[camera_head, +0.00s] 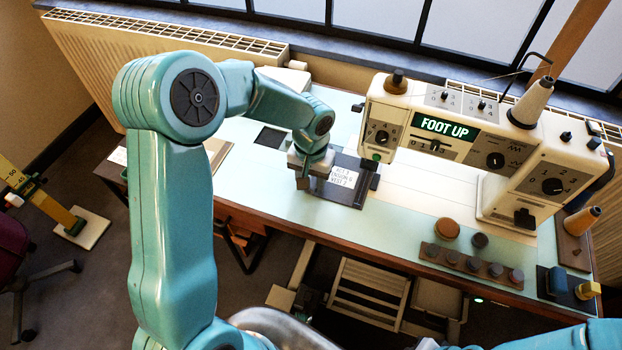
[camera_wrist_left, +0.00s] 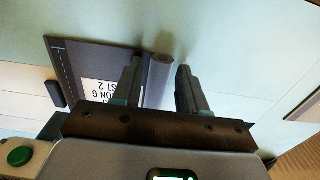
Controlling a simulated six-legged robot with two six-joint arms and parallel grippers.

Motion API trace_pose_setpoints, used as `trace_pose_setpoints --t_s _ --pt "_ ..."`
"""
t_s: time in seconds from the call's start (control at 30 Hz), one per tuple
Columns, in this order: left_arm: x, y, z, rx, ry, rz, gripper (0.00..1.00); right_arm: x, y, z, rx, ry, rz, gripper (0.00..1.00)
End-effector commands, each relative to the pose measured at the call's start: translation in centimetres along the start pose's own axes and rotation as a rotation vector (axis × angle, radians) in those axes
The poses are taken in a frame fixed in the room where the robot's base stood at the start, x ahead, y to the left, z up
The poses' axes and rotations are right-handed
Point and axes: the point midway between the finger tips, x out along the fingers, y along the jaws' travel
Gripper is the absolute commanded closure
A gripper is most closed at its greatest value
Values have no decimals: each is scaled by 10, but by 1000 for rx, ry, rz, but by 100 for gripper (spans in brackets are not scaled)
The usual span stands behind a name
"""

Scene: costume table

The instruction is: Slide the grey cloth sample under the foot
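The grey cloth sample (camera_head: 343,192) lies on the pale table, left of the sewing machine's head, with a white label reading ACT 2, TENSION 6, VEST 2. In the left wrist view the cloth (camera_wrist_left: 70,60) has a rolled edge on its right side. My left gripper (camera_head: 308,178) is low over the cloth's left edge. Its fingers (camera_wrist_left: 160,88) are apart, one on each side of the rolled edge; contact is not clear. The sewing machine (camera_head: 440,125) displays FOOT UP. I cannot clearly make out its foot. My right gripper is out of view.
A small dark block (camera_wrist_left: 55,93) lies beside the cloth, on the machine side. A dark rack of knobs (camera_head: 470,265), a round brown pot (camera_head: 446,229) and thread spools stand at the right. The table left of the cloth is mostly clear.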

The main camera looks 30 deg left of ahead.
Motion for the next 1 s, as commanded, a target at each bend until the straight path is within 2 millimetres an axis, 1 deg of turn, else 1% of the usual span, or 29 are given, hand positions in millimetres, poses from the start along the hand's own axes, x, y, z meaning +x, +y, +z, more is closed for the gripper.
trace_pose_setpoints --t_s 0.3,0.37,0.43,0.57,0.8,0.9,1.0 --pt "-1 0 0 0 0 0 47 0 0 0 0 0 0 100" --pt "-4 0 0 0 1 0 47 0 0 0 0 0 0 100" --pt "-12 0 -1 0 3 0 47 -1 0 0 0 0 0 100" --pt "-39 0 -1 -1 6 0 47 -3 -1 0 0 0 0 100" --pt "-104 0 -1 0 6 1 47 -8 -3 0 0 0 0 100" --pt "-127 0 -1 -1 5 1 47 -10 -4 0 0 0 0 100" --pt "-145 0 0 1 3 1 47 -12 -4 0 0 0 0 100"
